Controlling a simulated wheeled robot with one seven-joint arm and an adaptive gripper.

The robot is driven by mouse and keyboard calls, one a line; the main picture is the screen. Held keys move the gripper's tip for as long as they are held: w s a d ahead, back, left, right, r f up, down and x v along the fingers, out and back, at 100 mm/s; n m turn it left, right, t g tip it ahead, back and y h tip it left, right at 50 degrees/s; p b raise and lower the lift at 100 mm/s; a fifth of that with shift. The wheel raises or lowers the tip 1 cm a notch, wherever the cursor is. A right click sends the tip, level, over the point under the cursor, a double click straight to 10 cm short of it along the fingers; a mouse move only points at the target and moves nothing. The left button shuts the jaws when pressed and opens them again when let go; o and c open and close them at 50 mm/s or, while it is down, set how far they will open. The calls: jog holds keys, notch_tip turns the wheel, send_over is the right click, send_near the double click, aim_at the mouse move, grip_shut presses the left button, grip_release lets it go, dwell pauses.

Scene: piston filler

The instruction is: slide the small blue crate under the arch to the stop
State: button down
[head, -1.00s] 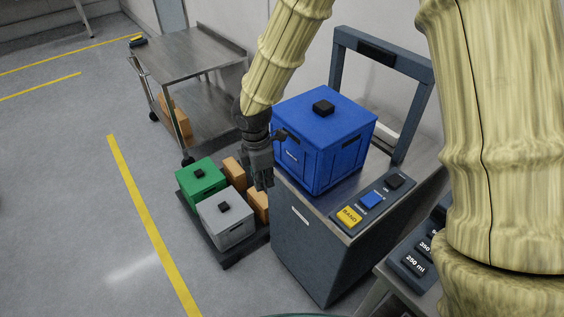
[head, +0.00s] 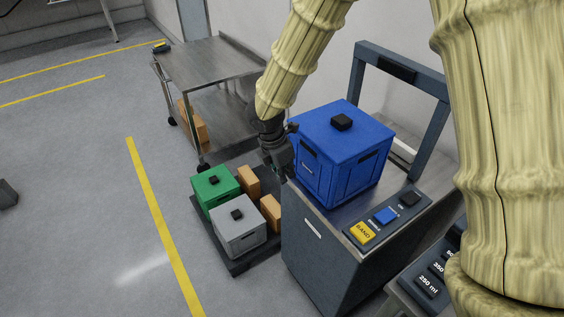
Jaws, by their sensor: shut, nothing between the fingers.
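The small blue crate (head: 328,170), with a black knob on its lid, stands upright on the steel top of a grey machine. It is in front of the dark blue-grey arch (head: 437,125), and its far side is close to the opening. My gripper (head: 288,173) is shut and empty at the crate's left side, level with its side wall. I cannot tell whether the fingers touch the wall. The stop cannot be made out; the crate and arch hide part of the machine top behind.
Green (head: 214,189) and grey (head: 238,226) crates sit with cartons on a low pallet at left. A steel cart (head: 205,62) stands behind.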

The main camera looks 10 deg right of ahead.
jog(key=shift+w+d+f+p, duration=0.25)
jog(key=shift+d+f+p, duration=0.1)
jog(key=shift+d, duration=0.35)
jog(key=shift+w+d+f+p, duration=0.2)
jog(key=shift+w+d+f, duration=0.15)
jog(key=shift+d, duration=0.35)
jog(key=shift+w+d+f+p, duration=0.2)
jog(key=shift+d+f+p, duration=0.15)
jog(key=shift+d, duration=0.35)
jog(key=w+d+p, duration=0.1)
jog(key=d, duration=0.3)
jog(key=w+d+p, duration=0.2)
jog(key=d, duration=0.3)
jog(key=w+d+p, duration=0.2)
jog(key=d, duration=0.3)
jog(key=shift+d, duration=0.2)
jog(key=shift+a, duration=0.15)
